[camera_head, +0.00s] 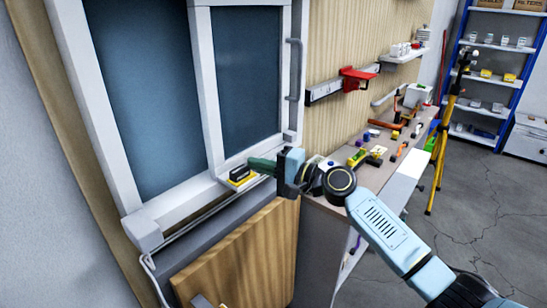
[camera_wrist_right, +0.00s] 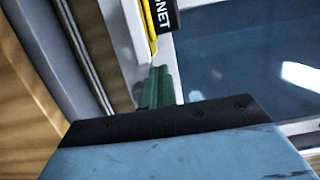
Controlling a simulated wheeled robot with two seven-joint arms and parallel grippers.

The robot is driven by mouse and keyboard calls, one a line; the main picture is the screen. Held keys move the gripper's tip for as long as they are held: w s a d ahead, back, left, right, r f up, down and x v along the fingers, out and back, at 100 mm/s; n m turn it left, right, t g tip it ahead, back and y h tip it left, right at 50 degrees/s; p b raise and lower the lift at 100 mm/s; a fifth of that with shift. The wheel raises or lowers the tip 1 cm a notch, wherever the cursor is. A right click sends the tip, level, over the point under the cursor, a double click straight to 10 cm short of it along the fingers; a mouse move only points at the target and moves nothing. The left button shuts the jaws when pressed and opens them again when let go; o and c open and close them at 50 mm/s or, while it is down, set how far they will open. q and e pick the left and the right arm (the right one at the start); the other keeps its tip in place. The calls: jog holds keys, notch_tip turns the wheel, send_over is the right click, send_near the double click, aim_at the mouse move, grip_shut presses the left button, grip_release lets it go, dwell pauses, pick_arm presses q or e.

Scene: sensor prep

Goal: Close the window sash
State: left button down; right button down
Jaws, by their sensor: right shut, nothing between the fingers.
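The window (camera_head: 143,228) fills the left of the head view, with two dark panes in white framing. A white sash (camera_head: 207,95) surrounds the right pane. A grey vertical handle (camera_head: 296,70) is at the right side of the window. My right gripper (camera_head: 255,164) is shut and empty, its green fingers low in front of the sash's bottom rail, beside a small black and yellow block. In the right wrist view the green fingertips (camera_wrist_right: 158,85) are close to the block; contact cannot be told. My left gripper is out of view.
A wooden panel (camera_head: 245,255) stands below. A cluttered workbench (camera_head: 345,178), a yellow tripod (camera_head: 438,165) and blue shelving (camera_head: 460,50) are to the right.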

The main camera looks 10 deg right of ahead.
jog(key=shift+s+a, duration=0.25)
jog(key=shift+a, duration=0.1)
jog(key=s+a+p, duration=0.3)
jog(key=a, duration=0.1)
jog(key=s+a+p, duration=0.3)
jog(key=a, duration=0.1)
jog(key=s+a+p, duration=0.3)
jog(key=a, duration=0.1)
jog(key=shift+s+a+r, duration=0.1)
jog(key=shift+s+a, duration=0.15)
jog(key=shift+s, duration=0.15)
jog(key=shift+s+a, duration=0.3)
jog(key=shift+a, duration=0.05)
jog(key=shift+f, duration=0.2)
